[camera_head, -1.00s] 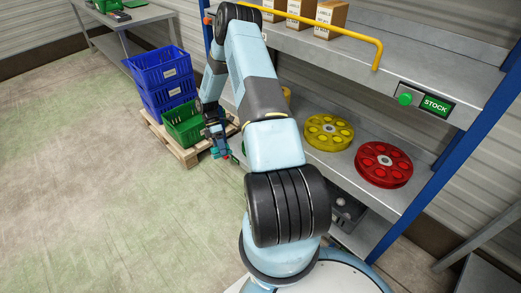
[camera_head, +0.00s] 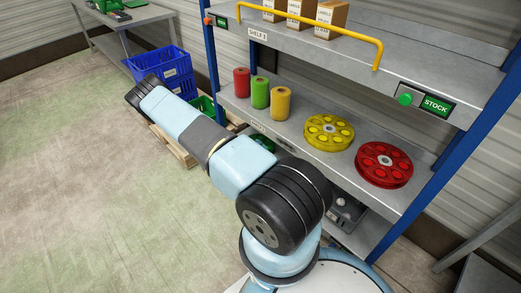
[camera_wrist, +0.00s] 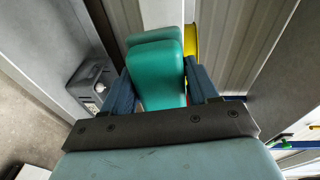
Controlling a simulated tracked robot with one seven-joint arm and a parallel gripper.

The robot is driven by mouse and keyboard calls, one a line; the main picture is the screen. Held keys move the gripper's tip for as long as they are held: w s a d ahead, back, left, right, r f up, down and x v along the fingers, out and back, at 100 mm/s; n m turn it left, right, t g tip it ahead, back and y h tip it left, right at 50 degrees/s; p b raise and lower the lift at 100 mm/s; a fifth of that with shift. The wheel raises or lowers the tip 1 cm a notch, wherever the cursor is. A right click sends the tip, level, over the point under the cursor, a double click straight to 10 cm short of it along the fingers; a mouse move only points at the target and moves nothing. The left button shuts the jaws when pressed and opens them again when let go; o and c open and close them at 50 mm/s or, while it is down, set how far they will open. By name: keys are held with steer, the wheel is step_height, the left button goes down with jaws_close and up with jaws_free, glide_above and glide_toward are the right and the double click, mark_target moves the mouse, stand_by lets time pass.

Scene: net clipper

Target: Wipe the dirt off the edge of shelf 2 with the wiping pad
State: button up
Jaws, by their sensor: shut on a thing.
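My gripper (camera_wrist: 160,92) is shut on a teal-green block, the wiping pad (camera_wrist: 160,75), in the wrist view. The pad sits between the two blue fingers. In the head view my own arm hides the gripper and pad. The middle shelf, taken as shelf 2 (camera_head: 355,136), runs along the rack; the small label on its front edge is too blurred to read for sure. My arm covers part of the space in front of that edge.
On that shelf stand red (camera_head: 242,82), green (camera_head: 260,92) and yellow (camera_head: 280,103) spools, a yellow reel (camera_head: 328,132) and a red reel (camera_head: 384,165). A yellow rail (camera_head: 320,30) fronts the upper shelf. Blue crates (camera_head: 165,66) stand left. The floor at left is open.

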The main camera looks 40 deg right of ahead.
mark_target(297, 153)
steer(key=shift+d+f+n+t+h, duration=0.3)
steer(key=shift+d+n+t, duration=0.2)
steer(key=shift+t, duration=0.15)
steer(key=shift+d+f+n+t+h, duration=0.15)
steer(key=shift+d+n+t+h, duration=0.2)
steer(key=shift+n+t, duration=0.25)
steer(key=shift+w+d, duration=0.2)
steer(key=shift+d, duration=2.8)
steer(key=shift+w+d, duration=0.1)
steer(key=shift+d, duration=0.8)
steer(key=shift+s, duration=1.75)
steer(key=shift+s+d, duration=0.2)
steer(key=shift+s, duration=0.7)
steer(key=shift+s+d, duration=0.15)
steer(key=shift+s, duration=2.5)
steer(key=shift+s+d, duration=0.15)
steer(key=shift+s, duration=0.75)
steer(key=shift+s+d, duration=0.1)
steer(key=shift+s, duration=0.75)
